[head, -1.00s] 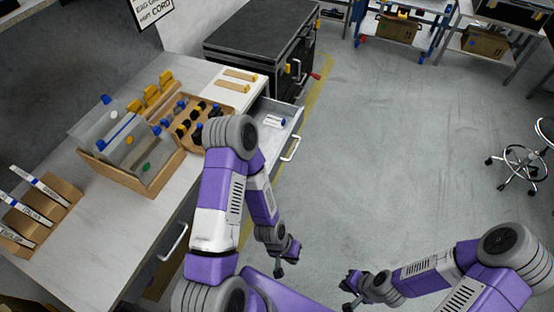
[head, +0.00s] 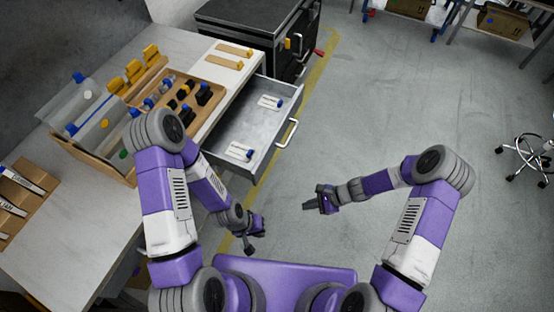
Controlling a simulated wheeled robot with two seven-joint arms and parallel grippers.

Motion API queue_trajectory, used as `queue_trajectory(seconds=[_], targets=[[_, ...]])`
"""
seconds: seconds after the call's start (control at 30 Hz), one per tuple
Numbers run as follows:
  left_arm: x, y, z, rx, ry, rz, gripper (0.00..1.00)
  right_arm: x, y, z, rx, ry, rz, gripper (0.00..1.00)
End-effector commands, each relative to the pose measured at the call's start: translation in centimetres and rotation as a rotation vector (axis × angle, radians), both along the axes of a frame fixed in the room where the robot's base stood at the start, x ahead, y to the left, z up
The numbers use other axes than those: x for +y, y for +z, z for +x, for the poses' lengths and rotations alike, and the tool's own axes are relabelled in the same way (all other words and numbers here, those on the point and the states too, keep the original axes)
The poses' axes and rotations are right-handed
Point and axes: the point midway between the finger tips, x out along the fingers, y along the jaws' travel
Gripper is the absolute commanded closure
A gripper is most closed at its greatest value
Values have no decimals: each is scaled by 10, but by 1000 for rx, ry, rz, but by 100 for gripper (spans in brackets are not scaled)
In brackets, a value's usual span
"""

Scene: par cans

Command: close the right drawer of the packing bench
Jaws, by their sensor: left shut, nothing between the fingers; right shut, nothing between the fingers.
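The right drawer (head: 232,130) of the packing bench (head: 92,250) stands pulled out to the right. Its grey metal inside shows, with small white items with blue parts lying in it. Its bar handle (head: 290,133) is on the outer front face. My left gripper (head: 249,248) is shut and empty, low beside the bench and nearer to me than the drawer. My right gripper (head: 308,206) is shut and empty, over the floor to the right of the drawer and nearer to me. Neither gripper touches the drawer.
A wooden tray with bottles and dark parts (head: 198,110) and a bin with clear dividers (head: 82,152) stand on the bench. A black case (head: 262,22) stands behind the drawer. A stool (head: 527,155) is at the far right. The floor right of the drawer is clear.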

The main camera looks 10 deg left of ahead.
Motion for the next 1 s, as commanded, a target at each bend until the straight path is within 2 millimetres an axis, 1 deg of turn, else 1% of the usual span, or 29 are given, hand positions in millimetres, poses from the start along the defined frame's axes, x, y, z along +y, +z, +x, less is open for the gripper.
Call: queue_trajectory(seconds=[0.03,0.07,0.1,0.2,0.3,0.43,0.57,0.9,1.0], targets=[[0,-14,0,0,0,0,100,5,-4,29,34,-114,90,100],[0,-17,0,0,0,0,100,7,0,45,52,-173,147,100],[0,-21,0,0,0,0,100,9,6,65,71,-246,218,100],[0,-28,0,0,0,0,100,7,23,106,95,-381,371,100],[0,-32,0,0,0,0,100,4,37,130,100,-456,470,100],[0,-33,0,-1,0,0,100,6,43,143,102,-486,518,100],[0,-36,0,-1,0,0,100,22,38,147,103,-485,519,100],[0,-51,0,-1,0,0,100,88,15,168,102,-482,517,100],[0,-54,0,-1,0,0,100,105,14,174,100,-482,516,100]])
